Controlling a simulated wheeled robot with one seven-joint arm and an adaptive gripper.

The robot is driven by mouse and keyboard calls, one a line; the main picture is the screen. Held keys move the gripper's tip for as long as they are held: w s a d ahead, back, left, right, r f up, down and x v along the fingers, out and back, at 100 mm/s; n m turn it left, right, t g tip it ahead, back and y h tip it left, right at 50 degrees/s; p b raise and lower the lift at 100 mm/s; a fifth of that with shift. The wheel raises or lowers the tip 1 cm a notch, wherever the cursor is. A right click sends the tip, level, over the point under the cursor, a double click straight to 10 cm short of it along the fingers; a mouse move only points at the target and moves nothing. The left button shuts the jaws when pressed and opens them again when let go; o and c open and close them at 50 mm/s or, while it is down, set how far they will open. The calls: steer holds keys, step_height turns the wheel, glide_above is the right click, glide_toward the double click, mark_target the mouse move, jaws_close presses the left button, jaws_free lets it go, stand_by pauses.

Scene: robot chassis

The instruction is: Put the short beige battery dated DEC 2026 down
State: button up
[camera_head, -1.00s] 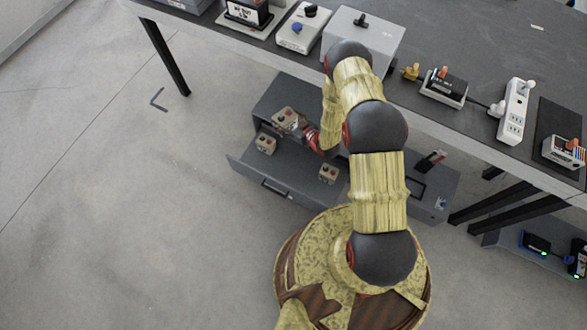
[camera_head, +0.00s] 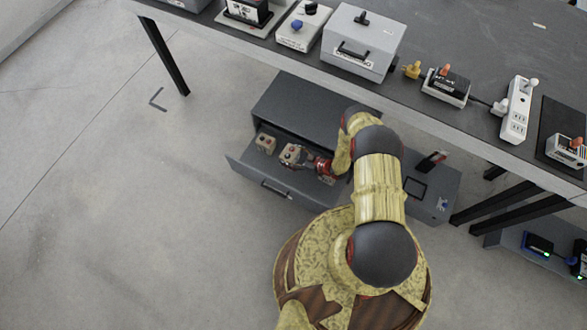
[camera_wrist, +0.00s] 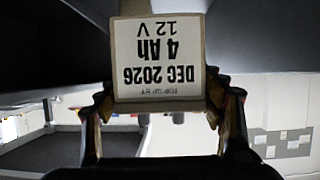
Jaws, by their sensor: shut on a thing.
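My gripper (camera_head: 304,159) is shut on a short beige battery (camera_head: 291,153) with red and dark terminals on top. In the wrist view the battery (camera_wrist: 159,50) sits between the two fingers (camera_wrist: 160,108), its label upside down and reading DEC 2026, 4 Ah, 12 V. In the head view the held battery is over the open grey drawer (camera_head: 243,170). I cannot tell whether its base touches the drawer floor. A similar beige battery (camera_head: 265,143) stands in the drawer just left of it.
The grey cabinet top (camera_head: 310,102) lies behind the drawer, below the long table (camera_head: 470,40). A grey box (camera_head: 360,45) and several devices stand on the table. My arm hides the drawer's right part.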

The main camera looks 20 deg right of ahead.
steer(key=shift+s+f, duration=0.25)
steer(key=shift+f, duration=0.3)
steer(key=shift+s+f, duration=0.2)
steer(key=shift+f, duration=0.3)
steer(key=shift+f+b, duration=2.4)
steer(key=shift+f, duration=2.45)
steer(key=shift+f, duration=0.1)
steer(key=o, duration=2.1)
steer(key=shift+s+f, duration=0.1)
steer(key=shift+s, duration=0.05)
steer(key=shift+r, duration=0.2)
steer(key=p+v, duration=0.3)
steer(key=v, duration=0.9)
